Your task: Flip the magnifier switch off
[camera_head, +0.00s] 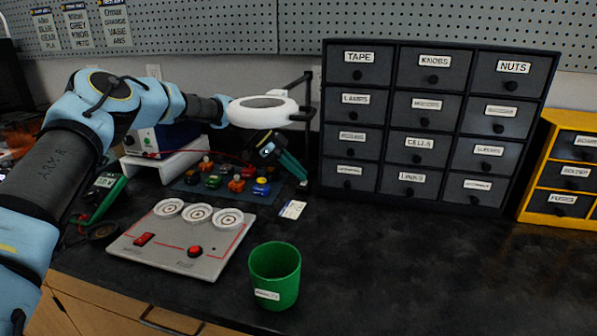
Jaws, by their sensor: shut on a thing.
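The magnifier (263,110) is a white ring-shaped head on a black arm and post (308,130), at the back of the bench left of the drawer cabinet. Its switch cannot be made out. My gripper (292,167), dark with teal fingers, is just below the magnifier head and points down to the right, close to the post. Its fingers look closed together. What they hold is hidden or too small to tell. My wrist passes behind the left side of the magnifier head.
A grey panel (215,262) with three round dials, a red switch and a red button lies in front. A green cup (274,275) stands at its right. Small coloured parts lie on a mat (228,192) below my gripper. A black drawer cabinet (388,134) stands right. The front right bench is clear.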

